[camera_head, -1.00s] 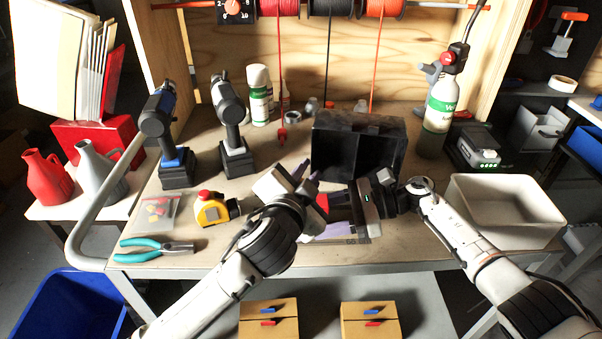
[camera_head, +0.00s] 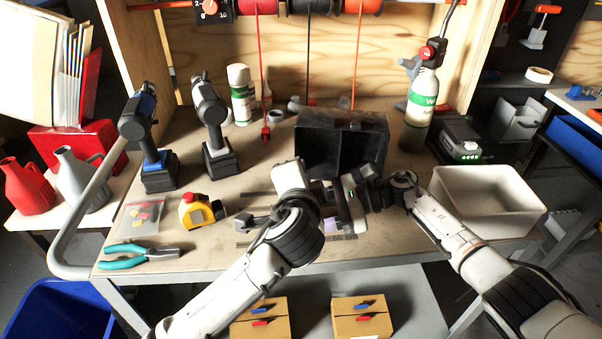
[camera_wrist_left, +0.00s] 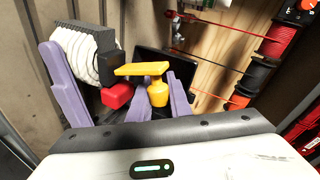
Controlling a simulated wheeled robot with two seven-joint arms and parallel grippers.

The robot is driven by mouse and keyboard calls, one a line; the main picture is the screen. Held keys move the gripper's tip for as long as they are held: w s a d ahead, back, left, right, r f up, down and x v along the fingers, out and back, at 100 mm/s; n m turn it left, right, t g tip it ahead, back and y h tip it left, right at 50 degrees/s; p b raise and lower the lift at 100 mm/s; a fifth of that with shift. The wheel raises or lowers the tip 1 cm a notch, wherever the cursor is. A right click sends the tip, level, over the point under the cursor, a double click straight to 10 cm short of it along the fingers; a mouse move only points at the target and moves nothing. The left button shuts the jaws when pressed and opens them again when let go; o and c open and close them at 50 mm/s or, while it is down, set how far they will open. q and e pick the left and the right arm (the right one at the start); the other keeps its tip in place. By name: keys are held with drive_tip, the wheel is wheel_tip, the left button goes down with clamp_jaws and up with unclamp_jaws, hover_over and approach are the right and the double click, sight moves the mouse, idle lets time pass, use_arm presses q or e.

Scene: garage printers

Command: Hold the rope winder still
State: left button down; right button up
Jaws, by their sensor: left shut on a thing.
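My left gripper (camera_head: 312,185) is over the middle of the workbench, against my right gripper (camera_head: 338,200). In the left wrist view its purple fingers (camera_wrist_left: 156,104) are close together on the stem under a yellow T-shaped piece (camera_wrist_left: 145,71). This looks like part of the rope winder (camera_wrist_left: 82,52), which shows as a white ribbed coil with a dark plate. A red block (camera_wrist_left: 117,96) sits beside the yellow piece. Another purple finger stands further left, probably my right gripper's. In the head view the grippers hide most of the winder, and my right jaws are not clear.
A black bin (camera_head: 342,142) stands just behind the grippers. A yellow tape measure (camera_head: 197,212), teal pliers (camera_head: 135,256) and two drills (camera_head: 212,125) are to the left. A white tray (camera_head: 487,202) is to the right.

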drive_tip(key=shift+s+d+f, duration=0.1)
drive_tip(key=shift+s+f, duration=0.05)
drive_tip(key=shift+f, duration=0.3)
use_arm(q)
drive_tip(key=c, duration=1.6)
unclamp_jaws()
drive_tip(key=shift+f, duration=0.1)
drive_tip(key=shift+s, duration=0.1)
drive_tip(key=v, duration=0.8)
use_arm(e)
drive_tip(key=o, duration=1.6)
drive_tip(key=shift+o, duration=0.5)
drive_tip(key=shift+r, duration=0.2)
drive_tip(key=shift+r, duration=0.1)
